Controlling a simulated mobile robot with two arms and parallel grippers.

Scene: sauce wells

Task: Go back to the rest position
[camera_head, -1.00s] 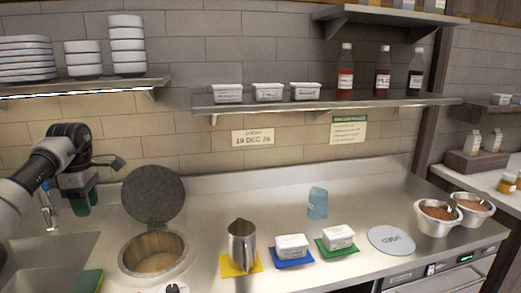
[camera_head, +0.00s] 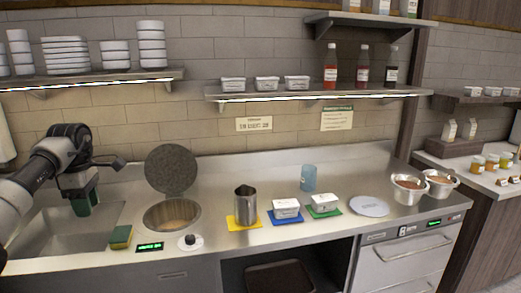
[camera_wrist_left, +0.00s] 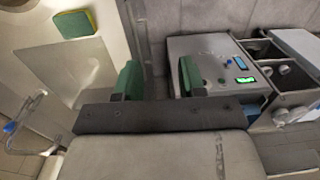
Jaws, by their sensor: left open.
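My left gripper (camera_head: 86,203) hangs over the sink (camera_head: 70,232) at the left of the head view, its green fingers pointing down. In the left wrist view its two green fingers (camera_wrist_left: 158,78) stand apart with nothing between them. My right gripper is in neither view.
A green and yellow sponge (camera_head: 121,237) lies at the sink's right edge. Beside it is a round well (camera_head: 172,215) with its lid (camera_head: 171,169) raised. A metal pitcher (camera_head: 245,206), white tubs on coloured mats and a blue cup (camera_head: 308,178) stand further right. Shelves (camera_head: 318,95) run above.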

